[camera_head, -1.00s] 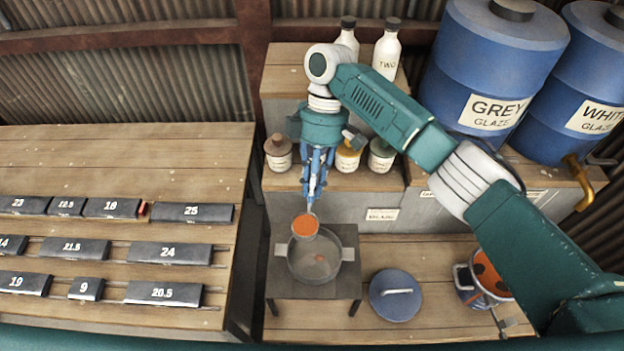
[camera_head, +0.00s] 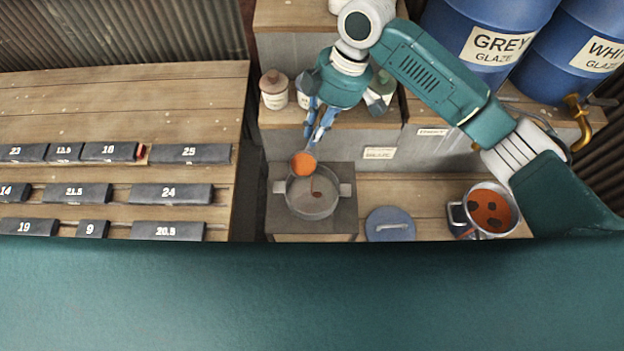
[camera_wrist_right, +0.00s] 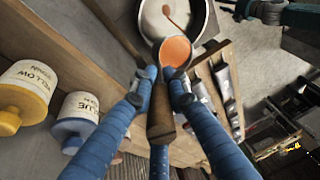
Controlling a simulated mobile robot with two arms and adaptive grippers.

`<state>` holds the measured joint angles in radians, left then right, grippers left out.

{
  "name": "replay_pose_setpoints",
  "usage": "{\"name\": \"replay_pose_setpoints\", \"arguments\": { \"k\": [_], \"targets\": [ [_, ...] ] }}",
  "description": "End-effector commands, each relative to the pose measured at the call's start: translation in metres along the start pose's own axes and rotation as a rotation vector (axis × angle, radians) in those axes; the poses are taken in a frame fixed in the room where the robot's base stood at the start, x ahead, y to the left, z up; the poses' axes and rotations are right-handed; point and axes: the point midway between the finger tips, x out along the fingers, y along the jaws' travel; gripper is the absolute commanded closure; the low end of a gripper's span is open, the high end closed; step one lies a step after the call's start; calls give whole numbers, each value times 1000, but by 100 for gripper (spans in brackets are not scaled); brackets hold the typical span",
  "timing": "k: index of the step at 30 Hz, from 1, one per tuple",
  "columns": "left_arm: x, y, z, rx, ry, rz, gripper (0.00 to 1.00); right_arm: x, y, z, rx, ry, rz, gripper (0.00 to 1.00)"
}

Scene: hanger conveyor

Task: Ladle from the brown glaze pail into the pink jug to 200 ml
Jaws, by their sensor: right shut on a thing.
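My right gripper (camera_head: 318,128) is shut on the ladle's wooden handle (camera_wrist_right: 161,115). The ladle (camera_head: 303,163) holds orange-brown glaze, and its bowl is over the rim of a grey round pan (camera_head: 312,206). A small brown streak shows inside the pan, also in the wrist view (camera_wrist_right: 152,28). An open metal pail (camera_head: 467,208) with orange-brown glaze and dark patches stands at the right. I see no pink jug.
The pan stands on a small grey stand (camera_head: 285,225). A blue lid (camera_head: 390,226) lies between stand and pail. Glaze jars (camera_head: 273,90) stand on the shelf behind. Numbered dark blocks (camera_head: 170,194) line the left table. Blue drums (camera_head: 485,40) stand at the back right.

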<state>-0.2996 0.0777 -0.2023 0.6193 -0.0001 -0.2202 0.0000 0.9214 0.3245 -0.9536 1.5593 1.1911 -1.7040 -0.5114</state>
Motion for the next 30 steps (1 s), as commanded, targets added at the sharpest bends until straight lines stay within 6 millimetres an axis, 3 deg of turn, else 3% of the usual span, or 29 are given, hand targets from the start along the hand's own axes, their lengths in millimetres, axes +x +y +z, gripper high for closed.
{"name": "replay_pose_setpoints", "arguments": {
  "k": [30],
  "targets": [
    [0,-3,0,-2,1,-4,64,-4,-6,2,-16,32,42,100]
  ]
}}
